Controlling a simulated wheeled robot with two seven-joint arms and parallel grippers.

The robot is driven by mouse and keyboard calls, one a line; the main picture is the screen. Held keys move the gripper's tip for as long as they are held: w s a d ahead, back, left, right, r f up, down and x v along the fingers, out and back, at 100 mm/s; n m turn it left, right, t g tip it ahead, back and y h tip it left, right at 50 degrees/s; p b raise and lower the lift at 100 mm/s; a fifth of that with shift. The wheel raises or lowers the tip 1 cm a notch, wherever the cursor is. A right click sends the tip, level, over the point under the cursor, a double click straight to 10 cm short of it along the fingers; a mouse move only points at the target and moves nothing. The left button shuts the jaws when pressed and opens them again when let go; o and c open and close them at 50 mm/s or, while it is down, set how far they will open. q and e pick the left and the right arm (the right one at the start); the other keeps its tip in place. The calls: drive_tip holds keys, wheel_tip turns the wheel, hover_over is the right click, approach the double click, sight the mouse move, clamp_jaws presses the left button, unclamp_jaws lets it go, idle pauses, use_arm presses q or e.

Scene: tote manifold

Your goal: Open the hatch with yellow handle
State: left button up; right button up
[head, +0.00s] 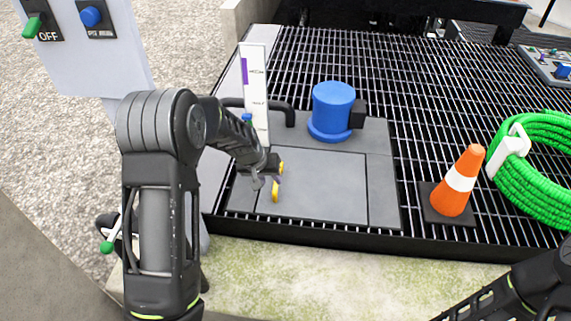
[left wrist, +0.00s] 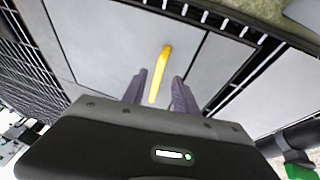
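The hatch (head: 325,185) is a flat grey panel set in the grating, and it lies closed. Its yellow handle (head: 275,192) is a thin bar near the panel's left side. It also shows in the left wrist view (left wrist: 161,72). My left gripper (head: 266,181) is at the handle and partly hides it in the head view. In the left wrist view, the two dark fingers of the left gripper (left wrist: 159,88) are apart, with the handle's near end between them and a gap on each side. My right arm shows at the lower right, but its gripper is out of view.
A blue capped cylinder (head: 333,110) stands behind the hatch, beside a white gauge board (head: 255,85). An orange cone (head: 459,182) and a green hose coil (head: 535,165) are to the right. A switch panel (head: 90,55) is at the upper left.

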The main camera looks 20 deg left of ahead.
use_arm(q)
drive_tip(key=w+r, duration=0.1)
drive_tip(key=w+a+r, duration=0.1)
drive_tip(key=shift+w+a+r+t, duration=0.1)
drive_tip(key=shift+a+r+t, duration=0.05)
drive_tip(key=shift+r+t, duration=0.2)
drive_tip(key=b+x, duration=0.1)
drive_tip(key=x, duration=0.7)
clamp_jaws()
idle(1.3)
